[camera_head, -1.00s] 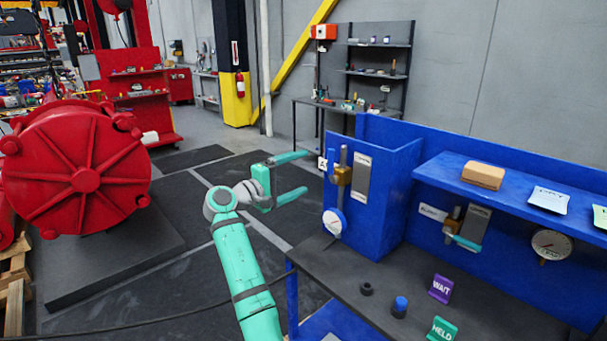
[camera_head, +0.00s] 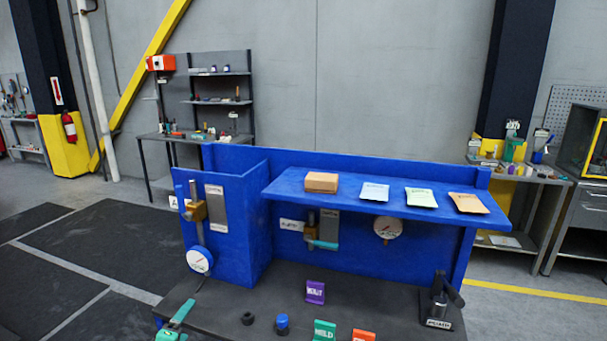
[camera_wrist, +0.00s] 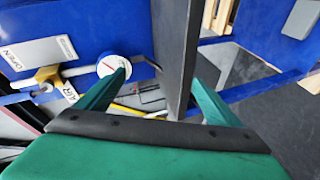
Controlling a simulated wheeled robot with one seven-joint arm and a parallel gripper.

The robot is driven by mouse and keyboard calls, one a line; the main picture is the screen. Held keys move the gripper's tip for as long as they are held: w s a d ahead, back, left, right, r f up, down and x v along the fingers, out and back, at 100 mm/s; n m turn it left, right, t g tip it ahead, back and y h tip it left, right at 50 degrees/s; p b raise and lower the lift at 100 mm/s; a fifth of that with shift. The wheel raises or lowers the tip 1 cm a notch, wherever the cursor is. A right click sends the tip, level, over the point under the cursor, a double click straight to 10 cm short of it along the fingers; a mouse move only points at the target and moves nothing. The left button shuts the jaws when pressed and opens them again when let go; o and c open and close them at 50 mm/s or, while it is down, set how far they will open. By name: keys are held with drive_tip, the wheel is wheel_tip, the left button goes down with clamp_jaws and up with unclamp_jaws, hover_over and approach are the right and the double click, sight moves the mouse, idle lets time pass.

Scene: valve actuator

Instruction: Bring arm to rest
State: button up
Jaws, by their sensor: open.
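My teal gripper (camera_head: 178,322) shows at the bottom left of the head view, by the left front part of the bench, partly cut off by the frame. In the wrist view my gripper (camera_wrist: 158,82) has its two fingers spread. A dark upright slab (camera_wrist: 175,55) shows between them in the picture; I cannot tell its distance. The left valve (camera_head: 195,210), brass-coloured with a grey handle, is on the blue cabinet, with a round white gauge (camera_head: 199,260) below it. A second valve (camera_head: 311,230) with a teal handle is under the shelf.
The dark bench top (camera_head: 240,300) holds a black ring (camera_head: 248,318), a blue-capped piece (camera_head: 282,325), a purple WAIT sign (camera_head: 315,291), a green HELD sign (camera_head: 324,330) and a black pump (camera_head: 440,302). The blue shelf (camera_head: 290,186) overhangs it. Open floor (camera_head: 90,250) lies left.

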drive_tip(key=s+d+f+m+g+y, duration=0.1)
drive_tip(key=s+d+f+m, duration=0.1)
drive_tip(key=s+d+f, duration=0.6)
drive_tip(key=s+d+f+m+g+y, duration=0.1)
drive_tip(key=s+d+f+m+y, duration=0.1)
drive_tip(key=s+d+f, duration=0.6)
drive_tip(key=s+d+f+m, duration=0.15)
drive_tip(key=s+d, duration=0.25)
drive_tip(key=s, duration=0.5)
drive_tip(key=s+d+f+m, duration=0.1)
drive_tip(key=s+d+m, duration=0.25)
drive_tip(key=s, duration=0.55)
drive_tip(key=s+d+r+m+t+h, duration=0.1)
drive_tip(key=s+d+r+m, duration=0.1)
drive_tip(key=s+d+r, duration=0.2)
drive_tip(key=s+d+r+m+h, duration=0.1)
drive_tip(key=s+d+r+m, duration=0.1)
drive_tip(key=s+r, duration=0.4)
drive_tip(key=s+d+r+m+t+h, duration=0.1)
drive_tip(key=s+d+r, duration=0.4)
drive_tip(key=s, duration=0.5)
drive_tip(key=shift+d+m+t, duration=0.3)
drive_tip(key=shift+d+m, duration=0.05)
drive_tip(key=shift+m, duration=0.15)
